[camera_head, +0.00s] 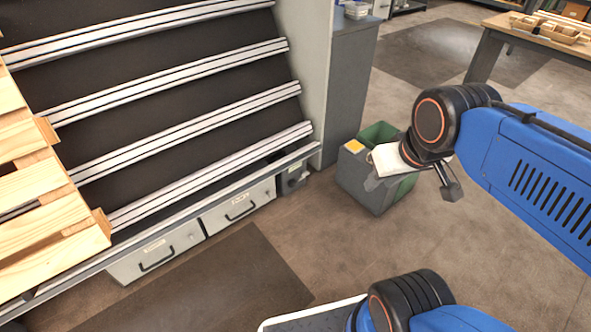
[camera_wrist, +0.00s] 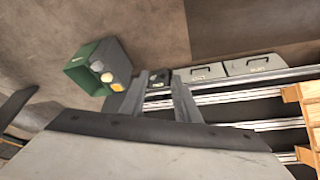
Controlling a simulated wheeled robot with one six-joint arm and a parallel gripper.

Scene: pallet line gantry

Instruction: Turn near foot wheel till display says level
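My gripper (camera_head: 373,182) is at the right in the head view, in front of the green and grey bin and apart from the rack. In the wrist view my gripper (camera_wrist: 159,80) shows two grey fingers spread apart with nothing held. A small dark unit (camera_head: 292,178) sits at the right end of the rack's lower edge. The dark unit also shows beyond and between the fingers in the wrist view (camera_wrist: 157,84). It is too small to tell whether it carries the foot wheel or the display. I cannot make out any reading.
The bin (camera_head: 375,205) stands on the floor right of the rack. Drawers (camera_head: 240,207) with black handles run under the sloped rack rails (camera_head: 190,125). A wooden pallet (camera_head: 40,195) leans at the left. A dark mat (camera_head: 200,285) lies before the drawers. A table (camera_head: 535,38) is at the back right.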

